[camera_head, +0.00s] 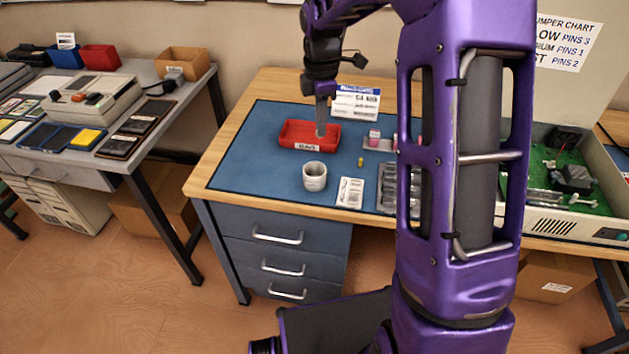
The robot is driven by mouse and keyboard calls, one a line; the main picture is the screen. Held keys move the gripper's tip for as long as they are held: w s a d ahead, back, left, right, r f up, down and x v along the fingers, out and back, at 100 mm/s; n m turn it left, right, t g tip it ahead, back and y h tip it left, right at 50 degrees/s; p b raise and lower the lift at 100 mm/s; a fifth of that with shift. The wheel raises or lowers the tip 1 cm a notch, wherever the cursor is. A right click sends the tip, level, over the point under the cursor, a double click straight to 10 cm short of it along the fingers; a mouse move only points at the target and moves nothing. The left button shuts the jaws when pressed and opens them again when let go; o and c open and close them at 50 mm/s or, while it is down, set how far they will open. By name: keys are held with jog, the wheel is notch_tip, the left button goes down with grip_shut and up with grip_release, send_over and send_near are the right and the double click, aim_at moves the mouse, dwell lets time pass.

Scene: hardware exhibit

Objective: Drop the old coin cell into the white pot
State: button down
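The white pot (315,183) stands upright on the blue mat near the front edge of the wooden desk. A red tray (297,138) with a white label lies behind it on the mat. My gripper (321,131) points down at the right part of the red tray, behind the pot. I see its fingers from the side, so the gap between them is hidden, and I cannot tell if they touch the tray floor. I cannot make out the old coin cell; it may be too small or hidden by the fingers.
A small yellow item (361,162) and a white card (350,192) lie right of the pot. A sign (356,103) stands behind the tray. My arm hides the desk's right part. An open case with a green board (570,180) is farther right. The mat's left side (240,165) is clear.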

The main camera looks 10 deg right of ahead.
notch_tip(320, 180, down, 4)
jog(key=b, duration=0.3)
jog(key=shift+f, duration=0.25)
jog(key=c, duration=1)
grip_release()
jog(key=shift+r, duration=0.1)
notch_tip(320, 180, up, 17)
jog(key=p, duration=0.3)
jog(key=shift+r, duration=0.2)
jog(key=shift+w, duration=0.1)
